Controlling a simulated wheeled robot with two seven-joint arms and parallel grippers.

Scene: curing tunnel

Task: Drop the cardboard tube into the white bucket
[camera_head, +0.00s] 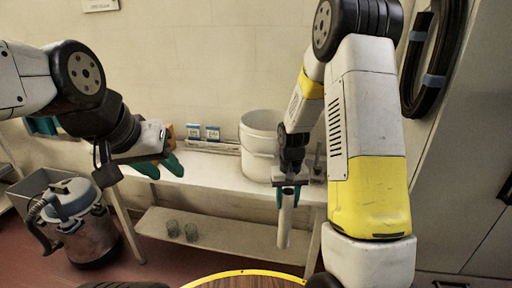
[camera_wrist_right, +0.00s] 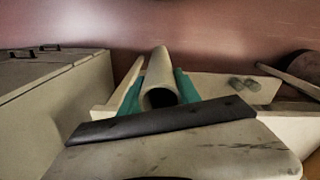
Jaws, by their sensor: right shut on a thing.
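The white bucket (camera_head: 257,130) stands upright on the white bench against the wall, left of my right forearm. The pale cardboard tube (camera_head: 286,222) hangs nearly upright from my right gripper (camera_head: 288,191), its lower end below the bench top's front edge in the picture. In the right wrist view the tube (camera_wrist_right: 158,72) lies between the two teal fingers, its open end facing the camera. My right gripper is shut on it, lower in the picture than the bucket's rim and to its right. My left gripper (camera_head: 160,168) is empty, its teal fingers apart, over the bench's left end.
The white bench (camera_head: 225,182) has a lower shelf (camera_head: 215,228) with two glasses (camera_head: 182,231). Small blue-and-white boxes (camera_head: 203,132) stand at the back near a rack. A grey canister (camera_head: 78,222) stands on the floor at left. A round wooden top (camera_head: 245,282) is nearest.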

